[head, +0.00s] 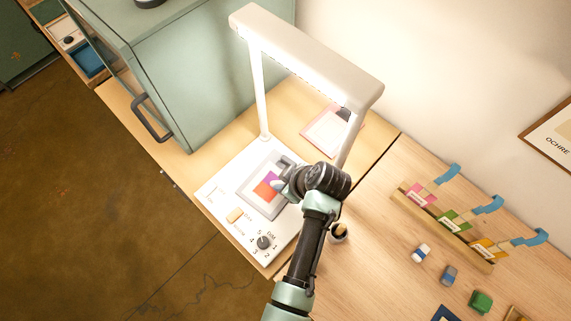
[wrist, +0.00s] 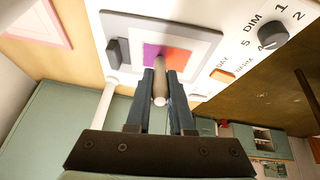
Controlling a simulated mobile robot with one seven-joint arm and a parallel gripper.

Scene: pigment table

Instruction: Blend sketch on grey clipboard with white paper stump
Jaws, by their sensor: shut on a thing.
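The grey clipboard (head: 245,203) lies on the white base of a lamp stand. On it is a sketch (head: 265,186) with a purple and an orange-red area; the sketch also shows in the wrist view (wrist: 180,58), next to the clipboard's dark clip (wrist: 117,50). My gripper (wrist: 161,80) is shut on the white paper stump (wrist: 160,92), which points at the sketch. In the head view my gripper (head: 284,188) is over the clipboard's right side and hides part of it. The stump's far end is over the sketch; I cannot tell whether it touches.
The lamp's bar (head: 305,55) and posts stand over the base. The dial (head: 264,242) and orange switch (head: 235,215) are in front. A dark cup (head: 339,233) stands right of my arm. A rack (head: 440,228) and several small blocks lie further right. A green cabinet (head: 205,80) is behind left.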

